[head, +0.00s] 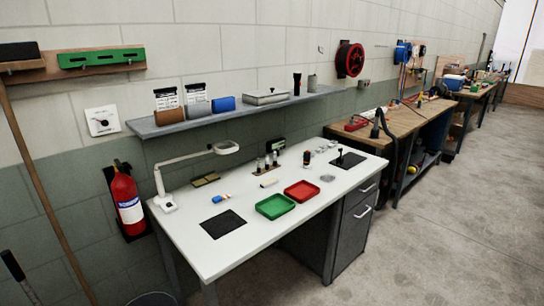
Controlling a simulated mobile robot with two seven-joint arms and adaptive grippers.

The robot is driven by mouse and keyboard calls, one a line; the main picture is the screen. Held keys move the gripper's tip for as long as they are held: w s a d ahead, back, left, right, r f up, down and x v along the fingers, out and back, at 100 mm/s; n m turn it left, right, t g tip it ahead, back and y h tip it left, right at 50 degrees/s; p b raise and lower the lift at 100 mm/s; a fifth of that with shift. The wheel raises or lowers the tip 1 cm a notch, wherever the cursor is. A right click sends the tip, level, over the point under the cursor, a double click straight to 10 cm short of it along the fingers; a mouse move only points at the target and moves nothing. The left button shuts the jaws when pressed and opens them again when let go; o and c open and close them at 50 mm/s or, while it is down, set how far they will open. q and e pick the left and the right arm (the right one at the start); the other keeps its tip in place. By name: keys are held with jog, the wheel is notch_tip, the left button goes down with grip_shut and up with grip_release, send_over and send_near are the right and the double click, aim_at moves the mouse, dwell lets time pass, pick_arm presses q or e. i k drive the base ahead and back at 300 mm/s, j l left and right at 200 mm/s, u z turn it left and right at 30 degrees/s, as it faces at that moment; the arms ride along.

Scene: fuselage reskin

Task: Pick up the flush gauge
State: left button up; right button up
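I cannot pick out the flush gauge for certain at this distance. Several small items lie on the white bench (205,260). A small dark upright piece (340,154) stands on a black plate (351,161) at the bench's right end. A small round grey item (327,178) lies near the red tray (302,191). Small dark cylinders (267,161) stand in a holder at the back, beside a small dark device with a display (275,145). Neither of my grippers shows in the head view.
A green tray (275,207) and a black mat (223,224) lie on the bench, with a magnifier lamp (165,203) at its left. A shelf (240,109) hangs above. A fire extinguisher (127,200) is on the wall. The floor (440,230) at right is clear.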

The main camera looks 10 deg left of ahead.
aim_at(306, 162)
jog(key=i+l+u, duration=0.45)
jog(key=i+l, duration=1.3)
jog(key=l, duration=0.15)
jog(key=j+u, duration=0.05)
